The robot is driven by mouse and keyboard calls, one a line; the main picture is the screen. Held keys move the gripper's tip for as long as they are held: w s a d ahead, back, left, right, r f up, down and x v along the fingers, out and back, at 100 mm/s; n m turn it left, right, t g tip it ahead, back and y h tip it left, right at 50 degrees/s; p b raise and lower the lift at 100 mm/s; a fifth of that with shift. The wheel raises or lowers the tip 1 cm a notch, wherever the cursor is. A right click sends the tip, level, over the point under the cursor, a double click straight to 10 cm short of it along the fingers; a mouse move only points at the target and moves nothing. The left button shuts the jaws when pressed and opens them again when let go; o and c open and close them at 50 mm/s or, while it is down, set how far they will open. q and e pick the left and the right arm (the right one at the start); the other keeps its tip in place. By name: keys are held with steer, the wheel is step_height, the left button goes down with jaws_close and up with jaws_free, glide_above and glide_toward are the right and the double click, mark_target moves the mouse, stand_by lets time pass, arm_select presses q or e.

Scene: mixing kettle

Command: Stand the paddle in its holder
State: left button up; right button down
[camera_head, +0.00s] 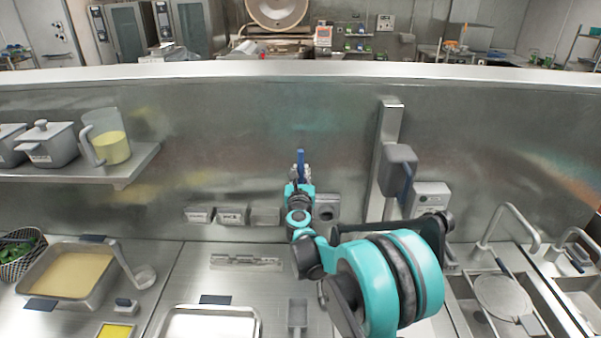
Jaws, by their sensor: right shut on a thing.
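My right arm reaches forward from the lower right to the back wall. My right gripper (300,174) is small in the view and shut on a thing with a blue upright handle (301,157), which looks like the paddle. The lower part of it is hidden behind the gripper and arm. A grey fitting with a round opening (326,207) sits at the wall just right of and below the gripper, partly covered by the arm. It may be the holder, but I cannot tell. My left gripper is not in view.
A shelf at the left carries a jug (110,140) and lidded pots (48,145). Small labelled bins (232,215) line the wall. A pan of tan liquid (70,275) with a ladle stands at left. A tap (508,225) and sinks are at right.

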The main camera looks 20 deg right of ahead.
steer(key=shift+f+b, duration=2.25)
steer(key=shift+f, duration=0.65)
step_height(320, 180, down, 6)
steer(key=b, duration=0.5)
steer(key=shift+f+b, duration=0.25)
steer(key=shift+b, duration=0.05)
steer(key=shift+f, duration=0.2)
steer(key=c, duration=0.9)
jaws_free()
steer(key=shift+b+v, duration=0.4)
steer(key=shift+v, duration=3.1)
